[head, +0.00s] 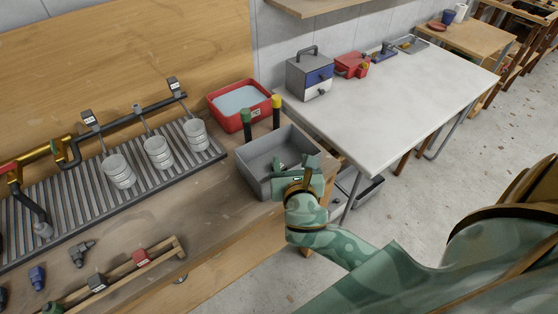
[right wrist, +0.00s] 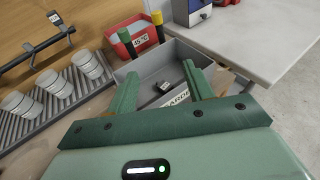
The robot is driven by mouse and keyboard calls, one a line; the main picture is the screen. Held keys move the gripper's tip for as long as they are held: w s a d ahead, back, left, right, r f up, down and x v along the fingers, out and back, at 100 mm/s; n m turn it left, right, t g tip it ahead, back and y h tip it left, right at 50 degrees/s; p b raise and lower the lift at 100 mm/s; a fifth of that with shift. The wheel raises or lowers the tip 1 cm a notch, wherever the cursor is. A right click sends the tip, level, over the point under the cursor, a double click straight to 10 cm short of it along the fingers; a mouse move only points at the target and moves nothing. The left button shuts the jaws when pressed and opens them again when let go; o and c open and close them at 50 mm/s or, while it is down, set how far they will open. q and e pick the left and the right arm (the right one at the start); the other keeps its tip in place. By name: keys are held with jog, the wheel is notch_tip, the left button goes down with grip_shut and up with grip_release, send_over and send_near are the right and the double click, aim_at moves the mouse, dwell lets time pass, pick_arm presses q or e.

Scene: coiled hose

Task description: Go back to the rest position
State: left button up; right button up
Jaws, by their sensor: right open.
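My right gripper (head: 298,168) is open, at the right front edge of a grey bin on the wooden bench. In the right wrist view its two green fingers (right wrist: 158,88) stand wide apart with nothing between the tips that I can see gripped. The grey bin (head: 254,184) also shows in the right wrist view (right wrist: 150,65), with a small dark object (right wrist: 163,87) on its floor and a partly hidden label on its near wall. My left gripper is in neither view.
A red tub (head: 224,122) and green- and yellow-topped posts stand behind the bin. A ribbed rack (head: 75,185) with several pale cylinders lies left. A white table (head: 400,100) holds a grey box (head: 302,76) and a red box (head: 351,65). Open floor lies right.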

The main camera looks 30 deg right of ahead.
jog(key=shift+s, duration=0.15)
jog(key=s+f+m+g+y, duration=0.2)
jog(key=s+f+m+g, duration=0.35)
jog(key=f, duration=1.05)
jog(key=s+f+m+g+y, duration=0.2)
jog(key=s+f+m, duration=0.6)
jog(key=f, duration=0.8)
jog(key=s+f+m+g, duration=0.1)
jog(key=s+f+m, duration=0.3)
jog(key=s, duration=0.5)
jog(key=s+a+f+m+g+y, duration=0.1)
jog(key=s+f+m, duration=0.3)
jog(key=s, duration=0.4)
jog(key=s+a+f+m+g+y, duration=0.1)
jog(key=s+f+m+g, duration=0.2)
jog(key=s+m, duration=0.3)
jog(key=s+f, duration=0.1)
jog(key=s, duration=0.2)
jog(key=shift+s+a, duration=0.15)
jog(key=shift+s, duration=0.2)
jog(key=shift+f, duration=0.1)
